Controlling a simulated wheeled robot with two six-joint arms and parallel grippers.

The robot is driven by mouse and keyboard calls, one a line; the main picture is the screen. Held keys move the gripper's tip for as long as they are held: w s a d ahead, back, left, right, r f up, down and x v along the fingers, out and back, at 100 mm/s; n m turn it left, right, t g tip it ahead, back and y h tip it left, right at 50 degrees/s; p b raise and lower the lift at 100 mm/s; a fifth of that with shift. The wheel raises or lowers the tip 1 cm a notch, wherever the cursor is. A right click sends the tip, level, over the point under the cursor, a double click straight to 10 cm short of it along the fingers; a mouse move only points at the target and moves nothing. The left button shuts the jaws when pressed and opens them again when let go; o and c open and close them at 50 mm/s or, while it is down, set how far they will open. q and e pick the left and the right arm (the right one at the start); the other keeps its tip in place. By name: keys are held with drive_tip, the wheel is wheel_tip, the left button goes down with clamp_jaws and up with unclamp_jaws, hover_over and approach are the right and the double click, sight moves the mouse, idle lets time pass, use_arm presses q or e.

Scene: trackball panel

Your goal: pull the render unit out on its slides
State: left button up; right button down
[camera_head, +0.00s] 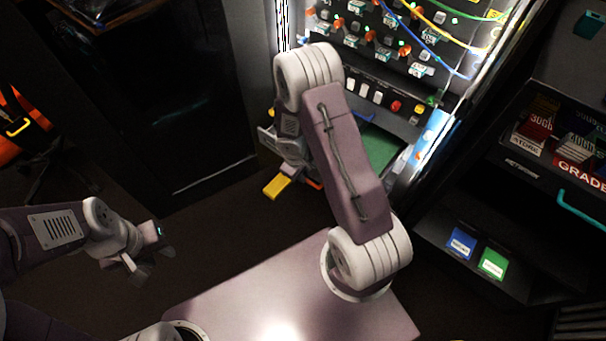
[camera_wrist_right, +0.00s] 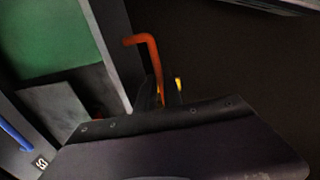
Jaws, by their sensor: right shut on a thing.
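The render unit (camera_head: 384,146) is a grey unit with a green top surface, low in the lit rack. Its green surface (camera_wrist_right: 50,40) fills the upper left of the right wrist view. An orange-red bent handle (camera_wrist_right: 146,48) stands at its front edge. My right gripper (camera_head: 298,172) is at the unit's front left and is shut on the orange handle; the fingertips are mostly hidden. A yellow tab (camera_head: 277,187) shows just beside it. My right arm covers part of the unit in the head view. My left gripper (camera_head: 150,262) is open and empty, well away from the rack.
Above the unit, the rack panel (camera_head: 400,40) carries several knobs and coloured cables. A dark cabinet (camera_head: 190,110) stands to the left. Shelves at right hold boxes, a blue card (camera_head: 461,243) and a green card (camera_head: 493,263). The dark floor before the rack looks clear.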

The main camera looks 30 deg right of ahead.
drive_tip(key=s+a+b, duration=0.2)
drive_tip(key=a+b, duration=0.1)
drive_tip(key=a, duration=0.3)
drive_tip(key=shift+s+b, duration=0.2)
drive_tip(key=shift+b, duration=0.15)
drive_tip(key=c, duration=1.5)
unclamp_jaws()
